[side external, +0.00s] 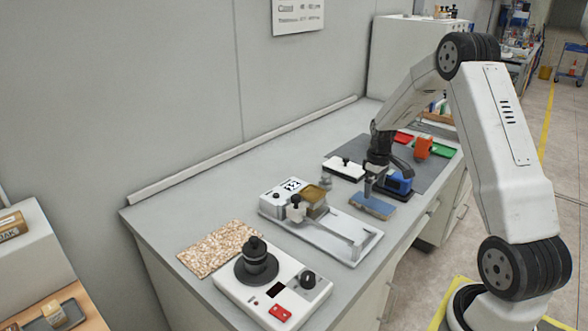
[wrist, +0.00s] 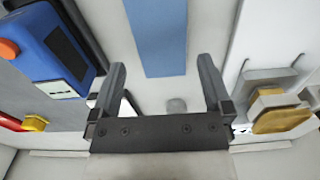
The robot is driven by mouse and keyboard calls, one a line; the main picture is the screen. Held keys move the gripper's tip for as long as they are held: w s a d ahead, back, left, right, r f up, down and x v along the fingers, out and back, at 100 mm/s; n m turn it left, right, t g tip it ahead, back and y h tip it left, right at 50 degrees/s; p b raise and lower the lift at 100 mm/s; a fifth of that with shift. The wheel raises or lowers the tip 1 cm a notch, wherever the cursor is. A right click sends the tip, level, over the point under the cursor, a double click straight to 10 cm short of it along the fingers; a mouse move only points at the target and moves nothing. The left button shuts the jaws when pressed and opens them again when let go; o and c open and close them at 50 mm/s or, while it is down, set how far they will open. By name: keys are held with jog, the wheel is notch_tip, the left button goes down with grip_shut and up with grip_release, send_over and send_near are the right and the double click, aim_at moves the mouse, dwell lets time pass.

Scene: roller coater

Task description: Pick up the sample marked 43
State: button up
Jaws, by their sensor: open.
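A white label with large dark characters (side external: 291,186), which look like 43, lies on top of the grey block of the coater (side external: 335,240) in the side view. I cannot tell whether it is a loose sample. My gripper (side external: 368,186) points down over the bench, behind and to the right of the label. In the wrist view my gripper (wrist: 161,64) has its two fingers wide apart with nothing between them. A flat blue strip (wrist: 157,35) shows beyond the fingertips; it is the blue panel (side external: 373,206) in the side view. No marked 43 is readable in the wrist view.
A blue device (side external: 399,183) stands close beside my gripper. A speckled slab (side external: 221,248) and a white instrument (side external: 275,290) are at the front.

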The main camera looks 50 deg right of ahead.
aim_at(373, 203)
jog(key=shift+s+f, duration=0.1)
jog(key=shift+f, duration=2.5)
jog(key=c, duration=1)
jog(key=shift+r, duration=0.2)
jog(key=shift+r, duration=0.55)
jog(key=s+a+r, duration=0.1)
jog(key=r, duration=0.1)
jog(key=s+r, duration=0.1)
jog(key=r, duration=0.2)
jog(key=s+a+r, duration=0.1)
jog(key=s+r, duration=0.1)
jog(key=shift+s+a+r, duration=0.1)
jog(key=shift+a+r, duration=0.2)
jog(key=shift+a, duration=0.05)
jog(key=s+a+r, duration=0.4)
jog(key=s+a, duration=0.1)
jog(key=s, duration=0.2)
jog(key=shift+s, duration=0.35)
